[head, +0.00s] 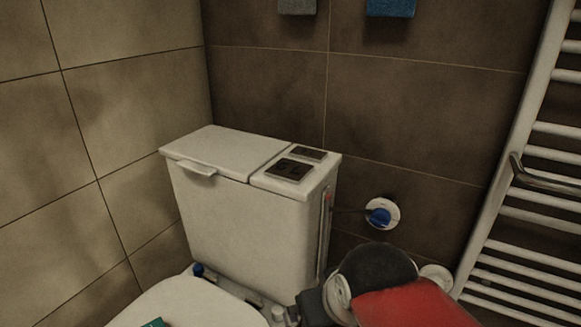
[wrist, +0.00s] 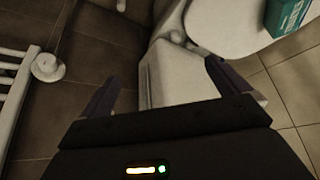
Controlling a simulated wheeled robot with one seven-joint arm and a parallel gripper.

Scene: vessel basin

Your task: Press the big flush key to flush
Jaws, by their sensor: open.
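The white cistern (head: 240,225) stands in the corner, below the middle of the head view. On the right part of its top are two dark flush keys. The big flush key (head: 289,169) is nearer the front, and the small key (head: 307,154) is behind it. My red and dark arm shows at the bottom right of the head view, low beside the cistern; my gripper's fingertips are not clear there. In the wrist view my gripper (wrist: 160,75) is open and empty, with white toilet parts (wrist: 180,75) beyond its fingers. Neither key shows in the wrist view.
A towel radiator (head: 535,190) stands at the right. Space above the cistern is clear.

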